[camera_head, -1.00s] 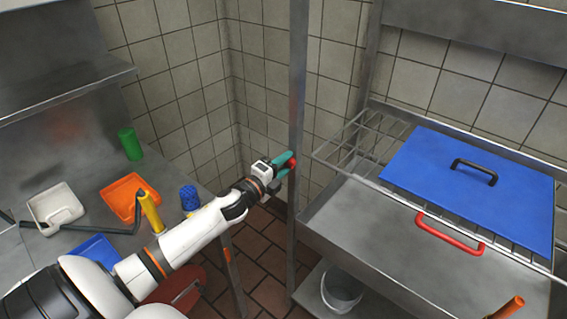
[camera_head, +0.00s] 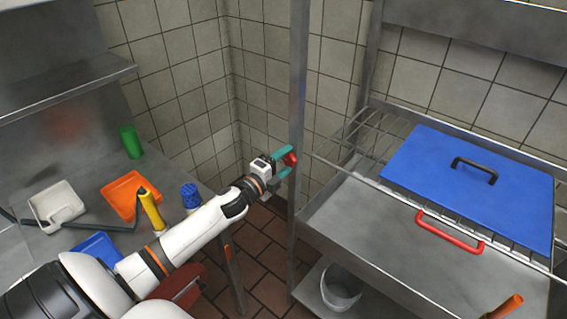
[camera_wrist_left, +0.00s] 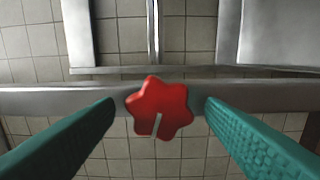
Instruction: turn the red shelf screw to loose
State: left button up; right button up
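The red shelf screw (camera_head: 291,159) is a star-shaped knob on the upright metal post (camera_head: 298,90). In the left wrist view the screw (camera_wrist_left: 160,107) is in the middle, with a pale line running down from its centre. My left gripper (camera_head: 285,163) is around the screw, with its teal fingers spread. In the left wrist view the left gripper (camera_wrist_left: 160,115) is open, with a gap between each finger and the screw. My right gripper is in neither view.
A wire rack (camera_head: 372,140) with a blue lid (camera_head: 470,185) lies right of the post. A red handle (camera_head: 450,233) is in front. A counter at left holds a white tray (camera_head: 55,203), orange tray (camera_head: 118,192), yellow handle (camera_head: 151,212) and green cup (camera_head: 130,142).

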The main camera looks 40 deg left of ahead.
pick_arm(q)
jog(key=shift+s+f, duration=0.1)
jog(key=shift+s, duration=0.35)
jog(key=s+b, duration=0.2)
jog(key=s, duration=0.9)
jog(key=shift+a, duration=0.45)
jog(key=s+a+f+n+g+y, duration=0.1)
jog(key=s+f+n+g, duration=0.2)
jog(key=f, duration=0.8)
jog(key=s+f+n+g+y, duration=0.15)
jog(key=s+f+n, duration=0.25)
jog(key=f, duration=0.8)
jog(key=s+a+f+n+g+y, duration=0.1)
jog(key=s+f+n+g, duration=0.2)
jog(key=f, duration=0.8)
jog(key=s+d+f+n+g, duration=0.2)
jog(key=s+d+f+g, duration=0.1)
jog(key=s+d+f, duration=0.2)
jog(key=s+d+f+n+g+h, duration=0.1)
jog(key=s+d+f, duration=0.5)
jog(key=s, duration=0.8)
jog(key=s+d+f+n+g+h, duration=0.1)
jog(key=s+d+f+n+g, duration=0.2)
jog(key=s+f, duration=0.6)
jog(key=d+f+g, duration=0.1)
jog(key=d+g, duration=0.1)
jog(key=d, duration=0.1)
jog(key=shift+s+d+f+n, duration=0.15)
jog(key=shift+s+f+n, duration=0.1)
jog(key=shift+s+n, duration=0.05)
